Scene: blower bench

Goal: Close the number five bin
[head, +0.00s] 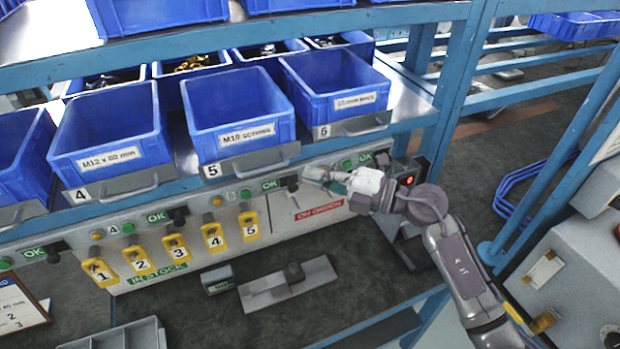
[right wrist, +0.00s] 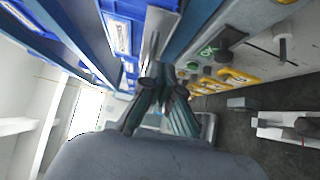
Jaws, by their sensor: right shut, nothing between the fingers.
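The number five bin (head: 238,115) is a blue open box marked M10, sticking out from the shelf between bins four and six. Its metal front plate with a bar handle (head: 262,163) carries a white "5" tag. My right gripper (head: 318,176) is shut and empty. It is below and to the right of the bin five handle, in front of the control panel and apart from the bin in the head view. In the right wrist view, my gripper's fingers (right wrist: 164,88) point toward a metal plate and blue bins. My left gripper is not in view.
Bin four (head: 110,135) and bin six (head: 332,90) also stick out on either side. The panel below has yellow numbered tags (head: 175,247), green OK lights and dark knobs. A metal bracket (head: 288,285) lies on the dark lower bench. A blue post (head: 455,95) stands at right.

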